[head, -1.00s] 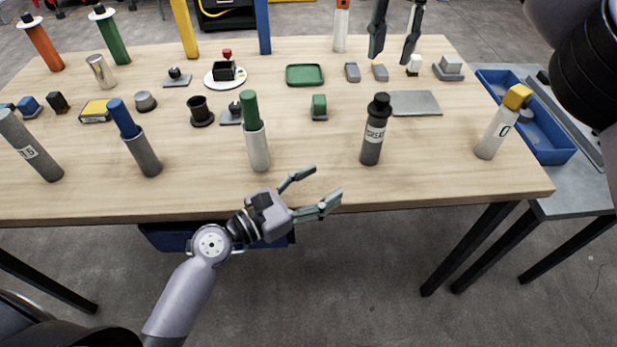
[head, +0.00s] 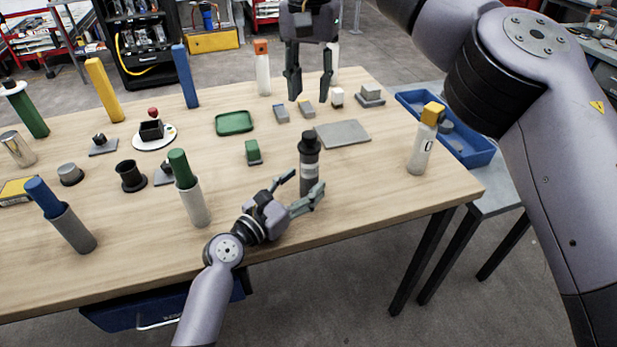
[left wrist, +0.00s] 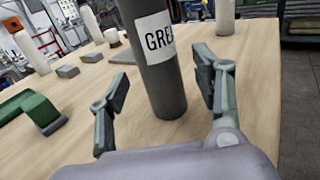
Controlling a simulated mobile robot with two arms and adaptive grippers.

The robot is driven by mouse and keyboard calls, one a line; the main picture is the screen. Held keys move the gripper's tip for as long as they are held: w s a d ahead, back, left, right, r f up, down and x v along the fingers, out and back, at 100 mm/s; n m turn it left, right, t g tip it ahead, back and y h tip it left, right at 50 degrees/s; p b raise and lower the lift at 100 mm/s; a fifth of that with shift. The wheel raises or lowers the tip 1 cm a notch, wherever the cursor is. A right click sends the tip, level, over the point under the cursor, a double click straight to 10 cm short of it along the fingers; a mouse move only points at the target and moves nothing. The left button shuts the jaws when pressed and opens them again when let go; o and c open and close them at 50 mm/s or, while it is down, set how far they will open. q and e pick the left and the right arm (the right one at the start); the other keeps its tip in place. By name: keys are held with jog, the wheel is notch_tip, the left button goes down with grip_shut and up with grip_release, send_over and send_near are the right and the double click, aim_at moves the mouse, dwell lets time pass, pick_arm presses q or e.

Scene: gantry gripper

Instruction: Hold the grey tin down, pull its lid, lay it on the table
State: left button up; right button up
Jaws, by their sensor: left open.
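The grey tin (head: 309,172) stands upright near the front edge of the table (head: 360,190), its black lid (head: 310,142) on top. In the left wrist view the tin (left wrist: 152,70) shows a white label with the letters GRE; its top is out of the frame. My left gripper (head: 306,183) is open at the tin's near side, and in the wrist view one finger stands on each side of it. I cannot tell whether either finger touches it. My right gripper (head: 309,91) is open and empty above the far part of the table, beyond the tin.
A flat grey plate (head: 343,133) lies right of the tin. A white bottle with a yellow cap (head: 422,145) stands farther right. A green block (head: 253,152) and a white cylinder with a green top (head: 190,190) are to the left. A blue bin (head: 470,148) stands beyond the right edge.

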aim_at(310, 134)
pick_arm(q)
jog(key=shift+x, duration=1.4)
jog(key=c, duration=1.3)
pick_arm(e)
jog(key=shift+o, duration=1.6)
jog(key=shift+s+a, duration=0.1)
jog(key=shift+s, duration=0.1)
jog(key=o, duration=0.4)
jog(key=shift+s+a+f+m+t+h, duration=0.1)
jog(key=shift+s+a+m+t+h, duration=0.15)
jog(key=shift+s+t+h, duration=0.2)
jog(key=shift+s+a+m+t+h, duration=0.15)
jog(key=shift+s+a+t+h, duration=0.05)
jog(key=shift+s+t+h, duration=0.2)
jog(key=shift+s+a+m+t, duration=0.2)
jog(key=shift+s+a+t, duration=0.05)
jog(key=shift+s+t, duration=0.3)
jog(key=shift+s+a+m+t, duration=0.2)
jog(key=shift+s+t, duration=0.25)
jog(key=shift+t, duration=0.05)
jog(key=x, duration=1.1)
jog(key=shift+w+d+f, duration=0.2)
jog(key=shift+w+d, duration=0.05)
jog(key=shift+c, duration=0.3)
